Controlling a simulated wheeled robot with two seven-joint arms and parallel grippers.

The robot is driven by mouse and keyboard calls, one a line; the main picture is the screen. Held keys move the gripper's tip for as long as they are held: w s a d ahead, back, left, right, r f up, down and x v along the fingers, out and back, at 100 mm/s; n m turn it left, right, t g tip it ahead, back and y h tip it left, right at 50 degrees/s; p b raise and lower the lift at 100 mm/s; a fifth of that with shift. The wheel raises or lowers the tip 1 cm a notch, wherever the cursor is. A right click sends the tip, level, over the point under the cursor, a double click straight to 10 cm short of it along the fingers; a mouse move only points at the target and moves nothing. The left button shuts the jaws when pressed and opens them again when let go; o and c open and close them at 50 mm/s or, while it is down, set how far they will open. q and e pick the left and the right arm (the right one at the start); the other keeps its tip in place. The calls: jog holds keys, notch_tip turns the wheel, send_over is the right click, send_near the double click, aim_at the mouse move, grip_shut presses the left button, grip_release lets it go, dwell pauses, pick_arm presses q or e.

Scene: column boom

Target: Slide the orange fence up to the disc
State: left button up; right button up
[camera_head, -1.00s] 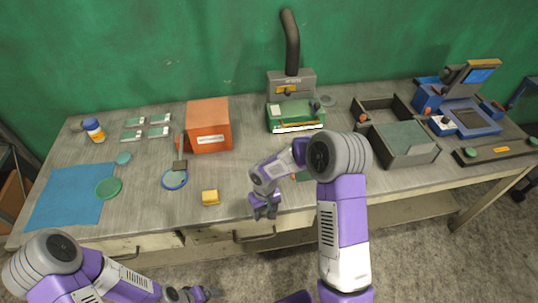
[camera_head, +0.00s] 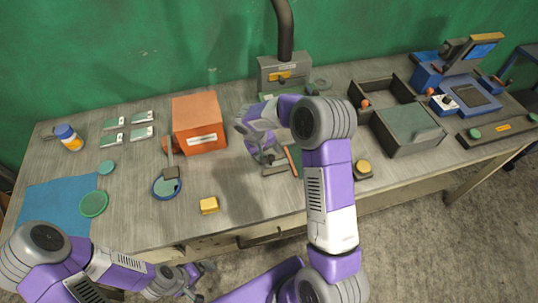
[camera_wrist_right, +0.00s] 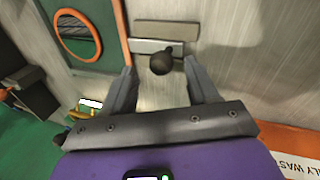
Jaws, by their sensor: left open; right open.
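A thin orange strip, which looks like the fence (camera_wrist_right: 121,32), runs along the edge of a green plate (camera_wrist_right: 98,54) in the right wrist view. It also shows in the head view (camera_head: 293,161), partly hidden by my right arm. A round orange-rimmed shape, perhaps the disc (camera_wrist_right: 76,34), lies on the plate. A grey bar (camera_wrist_right: 176,29) with a dark round knob (camera_wrist_right: 160,64) lies beside the strip. My right gripper (camera_head: 264,157) is open, its fingers on either side of the knob; contact cannot be told. My left gripper (camera_head: 190,281) is open and empty at the table's front.
An orange box (camera_head: 199,124) stands left of my right gripper. A grey machine (camera_head: 285,73) with a black hose stands behind it. A yellow block (camera_head: 209,205) lies near the front edge. Grey bins (camera_head: 408,132) stand to the right.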

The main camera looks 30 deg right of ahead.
jog(key=shift+x, duration=1.45)
jog(key=shift+w, duration=0.15)
grip_shut()
